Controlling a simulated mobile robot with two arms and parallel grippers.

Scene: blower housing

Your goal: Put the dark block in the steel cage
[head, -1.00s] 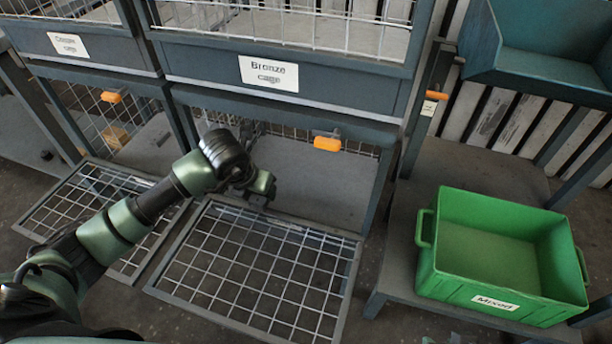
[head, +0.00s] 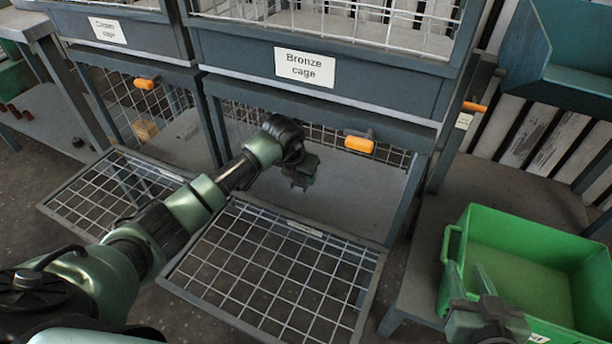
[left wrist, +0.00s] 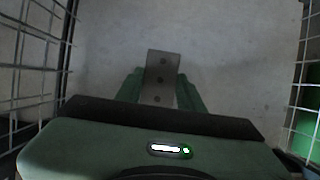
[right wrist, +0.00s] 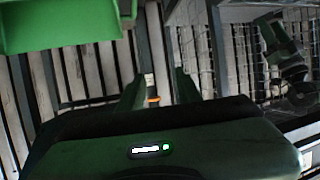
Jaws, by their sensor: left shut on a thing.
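My left gripper (head: 302,172) reaches into the lower cage bay under the "Bronze cage" label (head: 305,67). In the left wrist view its fingers (left wrist: 160,88) are shut on a dark grey block (left wrist: 160,75) with several holes, above the grey bay floor (left wrist: 225,70). Whether the block touches the floor is unclear. My right gripper (head: 484,283) is by the green bin; in the right wrist view its fingers (right wrist: 158,85) are apart and empty. I see no label reading "steel".
Lowered mesh doors (head: 275,270) lie in front of the bays. A blurred label (head: 108,31) marks the left cage, whose lower bay holds a tan block (head: 145,130). Orange latches (head: 359,144) hang at the bay tops. A green bin (head: 590,250) stands on the right-hand shelf.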

